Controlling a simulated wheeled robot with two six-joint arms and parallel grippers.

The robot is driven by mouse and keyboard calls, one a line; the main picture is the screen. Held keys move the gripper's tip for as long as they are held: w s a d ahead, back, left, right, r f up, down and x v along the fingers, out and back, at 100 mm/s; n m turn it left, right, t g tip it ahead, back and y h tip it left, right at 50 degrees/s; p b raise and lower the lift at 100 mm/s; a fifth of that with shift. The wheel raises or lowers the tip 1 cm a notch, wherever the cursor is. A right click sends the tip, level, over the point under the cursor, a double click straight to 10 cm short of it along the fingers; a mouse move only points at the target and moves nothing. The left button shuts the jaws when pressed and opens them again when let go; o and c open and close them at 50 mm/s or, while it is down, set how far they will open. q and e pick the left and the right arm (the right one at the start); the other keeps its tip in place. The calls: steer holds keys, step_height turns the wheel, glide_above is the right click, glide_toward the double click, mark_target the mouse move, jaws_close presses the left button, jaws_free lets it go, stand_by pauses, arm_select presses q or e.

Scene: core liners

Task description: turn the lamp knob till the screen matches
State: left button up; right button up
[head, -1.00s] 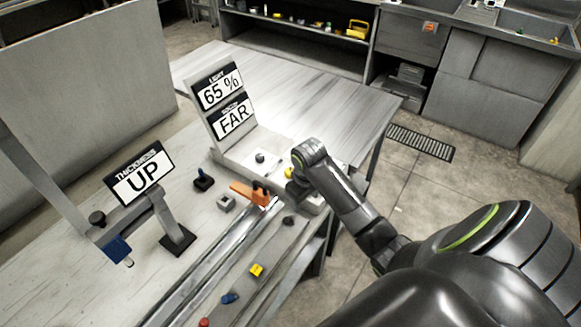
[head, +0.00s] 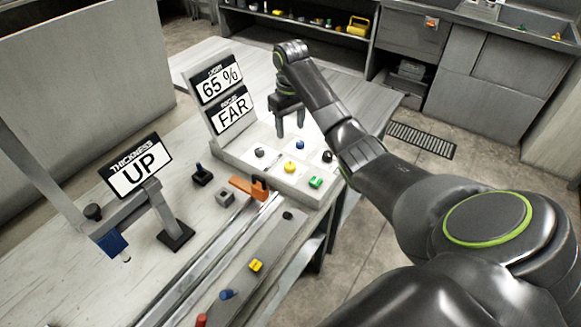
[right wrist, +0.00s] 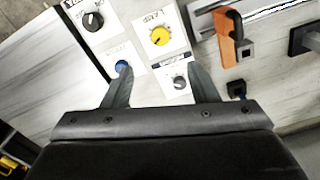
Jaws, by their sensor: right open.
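The screen stand (head: 222,100) shows "65 %" on its upper plate and "FAR" on its lower plate. The yellow knob (head: 289,167) sits on the white panel of the grey console; in the right wrist view the yellow knob (right wrist: 159,36) has an upside-down label that seems to read "LAMP". My right gripper (head: 290,130) is open and empty above the back of the console, apart from the yellow knob. In the right wrist view its fingertips (right wrist: 156,70) point toward the panel, the left one overlapping a blue knob (right wrist: 122,66). My left gripper is not in view.
Dark knobs (head: 259,152) (head: 327,156) and a green button (head: 315,182) surround the yellow knob. An orange clamp (head: 248,187) sits on the rail to the left. A "THICKNESS UP" sign (head: 136,168) stands at left. Bare tabletop lies behind the console.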

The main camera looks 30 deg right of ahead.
steer(key=b, duration=0.4)
glide_above(290, 165)
step_height(290, 165, down, 7)
steer(key=shift+s+r, duration=0.1)
steer(key=shift+s, duration=0.05)
arm_select(q)
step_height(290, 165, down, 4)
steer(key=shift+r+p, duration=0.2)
steer(key=shift+p, duration=0.45)
arm_select(e)
step_height(290, 165, down, 8)
steer(key=shift+f, duration=0.1)
steer(key=c, duration=1)
steer(key=shift+o, duration=0.2)
steer(key=p, duration=0.1)
steer(key=m+p, duration=0.1)
steer(key=p, duration=0.1)
steer(key=shift+r+m, duration=0.3)
steer(key=shift+f+m+p, duration=0.2)
steer(key=shift+m+p, duration=0.25)
steer(key=shift+m, duration=0.05)
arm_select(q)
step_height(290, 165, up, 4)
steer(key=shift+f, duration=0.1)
arm_select(e)
steer(key=o, duration=1)
steer(key=shift+c, duration=0.2)
